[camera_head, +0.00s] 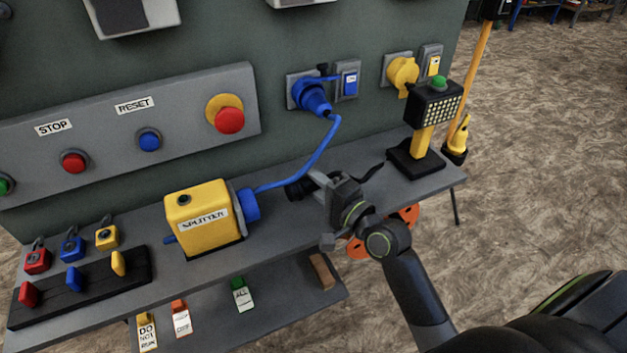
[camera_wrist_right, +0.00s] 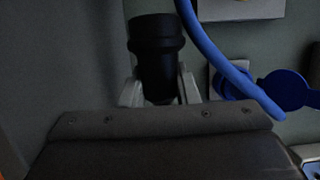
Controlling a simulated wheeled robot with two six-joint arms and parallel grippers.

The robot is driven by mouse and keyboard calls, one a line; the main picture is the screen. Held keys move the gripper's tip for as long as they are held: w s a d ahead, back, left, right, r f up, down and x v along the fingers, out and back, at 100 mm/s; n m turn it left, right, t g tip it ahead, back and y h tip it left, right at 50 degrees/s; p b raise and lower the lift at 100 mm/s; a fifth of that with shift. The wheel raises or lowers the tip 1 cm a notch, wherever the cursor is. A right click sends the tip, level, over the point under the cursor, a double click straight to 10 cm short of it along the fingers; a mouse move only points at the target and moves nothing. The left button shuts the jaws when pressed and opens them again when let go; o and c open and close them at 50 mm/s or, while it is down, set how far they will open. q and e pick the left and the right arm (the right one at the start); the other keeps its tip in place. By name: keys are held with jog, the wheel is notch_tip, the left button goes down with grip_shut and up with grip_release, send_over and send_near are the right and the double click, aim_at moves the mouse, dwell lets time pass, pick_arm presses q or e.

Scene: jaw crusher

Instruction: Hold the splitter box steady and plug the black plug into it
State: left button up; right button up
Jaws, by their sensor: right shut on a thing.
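The yellow splitter box (camera_head: 205,222), labelled SPLITTER, stands on the grey shelf. A blue connector (camera_head: 247,204) sits on its right side, and a blue cable runs from there up to a blue plug (camera_head: 313,97) at the wall socket. My right gripper (camera_head: 313,185) is over the shelf, right of the box and apart from it. It is shut on the black plug (camera_head: 297,190). In the right wrist view the black plug (camera_wrist_right: 155,55) stands between the two fingers (camera_wrist_right: 160,88). My left gripper is not in view.
The blue cable (camera_head: 312,160) passes close to my right gripper. A black and yellow stand with a green button (camera_head: 430,105) is at the shelf's right end. Coloured padlocks (camera_head: 72,247) and a black rack (camera_head: 80,285) are left.

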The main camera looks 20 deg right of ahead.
aim_at(295, 198)
jog(key=shift+a, duration=0.15)
jog(key=a, duration=0.2)
jog(key=shift+a, duration=0.3)
jog(key=shift+s+a, duration=0.1)
jog(key=shift+a, duration=1.35)
